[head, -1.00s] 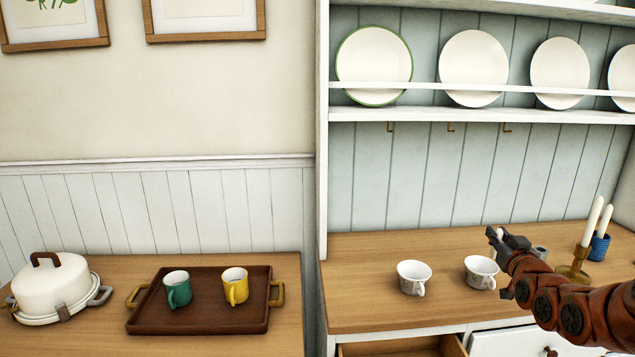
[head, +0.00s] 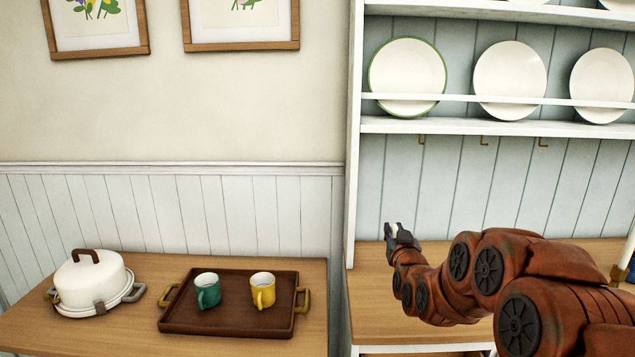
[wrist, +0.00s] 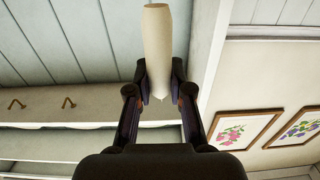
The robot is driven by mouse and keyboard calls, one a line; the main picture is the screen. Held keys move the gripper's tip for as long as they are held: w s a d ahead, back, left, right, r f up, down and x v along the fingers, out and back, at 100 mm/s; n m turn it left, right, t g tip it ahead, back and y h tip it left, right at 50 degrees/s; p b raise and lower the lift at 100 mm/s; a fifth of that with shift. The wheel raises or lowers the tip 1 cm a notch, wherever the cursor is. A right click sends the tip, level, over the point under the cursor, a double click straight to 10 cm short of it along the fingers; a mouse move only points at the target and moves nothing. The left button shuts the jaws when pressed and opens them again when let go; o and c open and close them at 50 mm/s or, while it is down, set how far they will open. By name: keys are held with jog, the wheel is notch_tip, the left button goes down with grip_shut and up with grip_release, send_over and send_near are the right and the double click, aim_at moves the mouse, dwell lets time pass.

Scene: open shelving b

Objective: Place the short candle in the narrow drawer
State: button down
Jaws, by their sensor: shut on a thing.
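The short candle (wrist: 157,45) is ivory and fills the space between my fingertips in the wrist view. Its tapered end points toward the palm. My gripper (wrist: 158,82) is shut on it. In the head view, my gripper (head: 391,233) is above the left part of the hutch counter, with only a small pale bit of the candle showing. At the bottom edge of the head view, below the counter, a sliver of an open drawer (head: 470,354) shows. Most of it is cut off, so its width and inside cannot be told.
The wooden counter (head: 368,300) has bare surface at its left. My arm hides much of its right side. A side table at left holds a brown tray (head: 228,325) with green and yellow mugs, and a white covered dish (head: 90,285). A plate rack (head: 480,126) is above.

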jog(key=shift+a, duration=0.95)
jog(key=s+d+m+h+b, duration=0.1)
jog(key=s+d, duration=0.1)
jog(key=d, duration=0.9)
jog(key=s+d+h+b, duration=0.1)
jog(key=s+d, duration=0.1)
jog(key=d, duration=0.8)
jog(key=s+d+m+h+b, duration=0.1)
jog(key=s+d, duration=0.5)
jog(key=d, duration=0.4)
jog(key=s+d+f+m+h, duration=0.1)
jog(key=s+d+h, duration=0.1)
jog(key=s+d, duration=0.5)
jog(key=d, duration=0.2)
jog(key=shift+s+d+f+g+b, duration=0.15)
jog(key=shift+s+d+g+b, duration=0.15)
jog(key=shift+d+b, duration=0.1)
jog(key=shift+w, duration=0.1)
